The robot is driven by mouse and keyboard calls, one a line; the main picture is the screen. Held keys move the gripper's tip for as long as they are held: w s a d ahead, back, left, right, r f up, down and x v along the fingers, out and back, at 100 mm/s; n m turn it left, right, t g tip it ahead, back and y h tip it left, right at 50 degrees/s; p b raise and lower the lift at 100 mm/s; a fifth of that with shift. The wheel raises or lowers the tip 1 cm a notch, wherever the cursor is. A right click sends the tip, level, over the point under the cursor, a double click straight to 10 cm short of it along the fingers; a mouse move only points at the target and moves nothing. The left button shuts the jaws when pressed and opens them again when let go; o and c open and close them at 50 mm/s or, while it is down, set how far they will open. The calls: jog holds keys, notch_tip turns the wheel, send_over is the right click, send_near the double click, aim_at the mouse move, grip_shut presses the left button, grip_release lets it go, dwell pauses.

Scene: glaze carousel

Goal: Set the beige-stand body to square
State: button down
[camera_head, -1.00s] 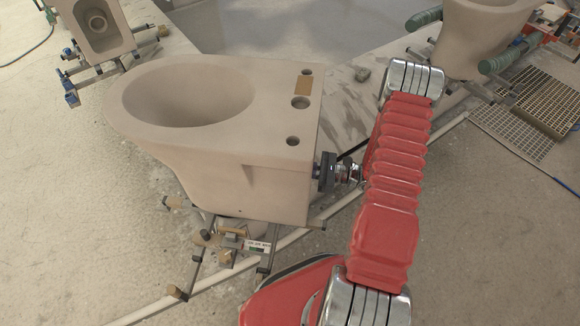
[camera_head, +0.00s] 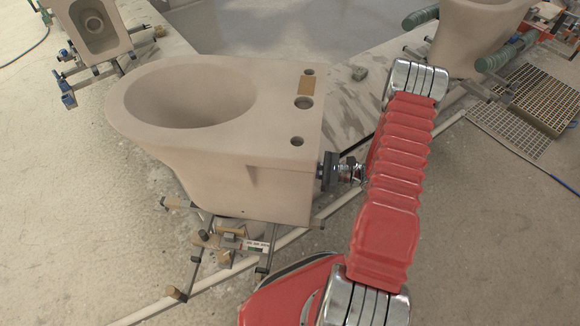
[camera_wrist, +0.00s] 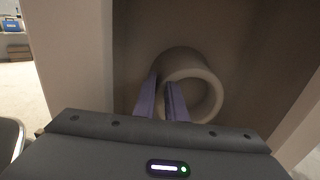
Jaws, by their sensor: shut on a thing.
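The toilet body (camera_head: 225,178) is unglazed beige clay and stands in front of me on a low stand (camera_head: 262,262) with beige end pads and a small label. Its flat back faces right, and its bowl opening faces up. My gripper (camera_wrist: 162,100) reaches into the recessed back of the body, and its fingers are hidden in the head view. In the wrist view, its two purple fingers are shut on the wall of a round clay outlet spigot (camera_wrist: 213,98). One finger is outside the spigot's left wall and the other appears inside its opening.
Another clay body (camera_head: 95,28) stands at the upper left on a blue-padded stand. A third body (camera_head: 470,42) stands at the upper right between green pads. Grating (camera_head: 525,105) lies at the right. A pale rail (camera_head: 155,310) runs across the floor beneath the stand.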

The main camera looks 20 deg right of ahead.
jog(key=c, duration=1.8)
grip_release()
jog(key=shift+d, duration=0.1)
jog(key=v, duration=1.3)
jog(key=shift+s+d, duration=0.2)
jog(key=shift+d, duration=0.1)
jog(key=shift+s+f, duration=0.1)
